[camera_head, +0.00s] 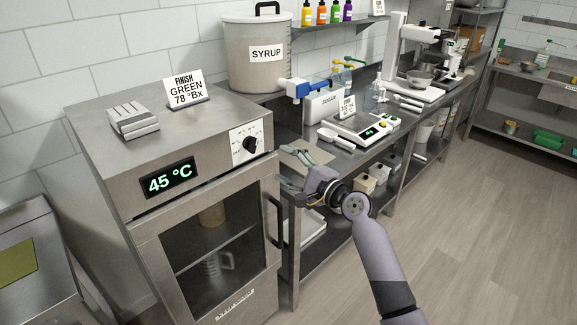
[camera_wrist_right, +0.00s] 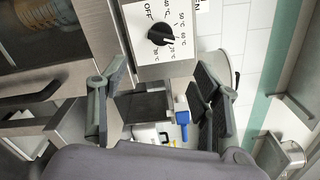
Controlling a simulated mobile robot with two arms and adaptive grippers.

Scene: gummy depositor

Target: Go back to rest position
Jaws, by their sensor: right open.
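My right gripper (camera_head: 292,172) is in front of the right edge of the steel heating cabinet (camera_head: 215,180), just right of its dial, in the head view. In the right wrist view its two fingers (camera_wrist_right: 158,100) are spread wide with nothing between them. The cabinet's black dial (camera_head: 250,144) shows beside the gripper, and also near the top of the wrist view (camera_wrist_right: 161,34). No contact between gripper and dial shows. The cabinet door (camera_head: 225,235) is shut, and its display (camera_head: 168,178) reads 45 °C. My left gripper is not in view.
A syrup tank (camera_head: 256,75) with a blue valve (camera_head: 300,88) stands behind the cabinet. The counter to the right holds a scale (camera_head: 360,130) and a mixer (camera_head: 420,65). The door handle (camera_head: 276,215) stands out below my right gripper. The floor (camera_head: 480,220) at right is clear.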

